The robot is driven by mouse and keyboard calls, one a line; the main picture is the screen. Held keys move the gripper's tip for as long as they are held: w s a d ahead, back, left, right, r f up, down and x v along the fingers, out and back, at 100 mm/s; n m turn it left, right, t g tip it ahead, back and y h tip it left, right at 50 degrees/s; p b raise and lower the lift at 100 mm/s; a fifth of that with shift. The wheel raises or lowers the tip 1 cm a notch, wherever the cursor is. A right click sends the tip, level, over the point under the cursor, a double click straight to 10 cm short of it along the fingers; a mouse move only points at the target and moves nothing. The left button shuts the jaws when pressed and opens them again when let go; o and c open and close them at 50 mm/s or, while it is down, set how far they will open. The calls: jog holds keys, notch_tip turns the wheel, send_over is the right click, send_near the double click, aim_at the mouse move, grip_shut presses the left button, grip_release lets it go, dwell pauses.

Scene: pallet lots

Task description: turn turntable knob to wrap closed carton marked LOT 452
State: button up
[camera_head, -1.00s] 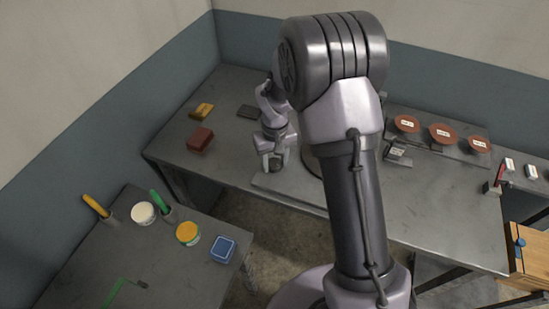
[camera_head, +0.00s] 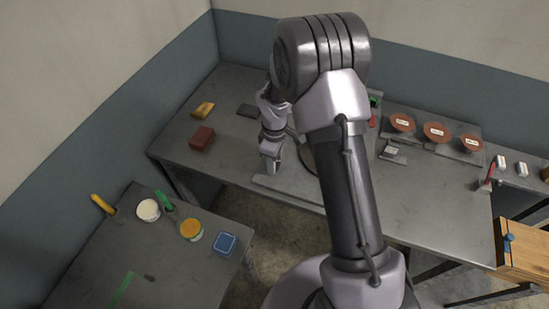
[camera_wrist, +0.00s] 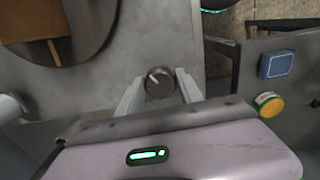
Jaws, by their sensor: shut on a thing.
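My gripper (camera_head: 270,166) points down at the front of the turntable base in the head view. In the wrist view my gripper (camera_wrist: 160,88) has one finger on each side of a dark round knob (camera_wrist: 158,82) with a pale pointer line, and is shut on it. The dark turntable disc (camera_wrist: 92,48) is at the upper left there, and is partly hidden by my arm in the head view (camera_head: 305,160). A brown carton (camera_wrist: 32,22) stands on the disc, cut off by the picture edge. No LOT 452 mark is readable.
A dark red block (camera_head: 202,138) and a yellow item (camera_head: 203,109) lie left on the bench. Red-brown discs with labels (camera_head: 436,131) sit at the back right. A side table holds tubs (camera_head: 191,230) and a blue square item (camera_head: 225,244). A wooden box (camera_head: 522,250) is at the right.

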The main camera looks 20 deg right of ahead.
jog(key=shift+n, duration=0.5)
dwell(0.3)
jog(key=o, duration=1.4)
notch_tip(320, 180, up, 17)
jog(key=p, duration=0.4)
jog(key=shift+r+p, duration=0.2)
jog(key=shift+p, duration=0.15)
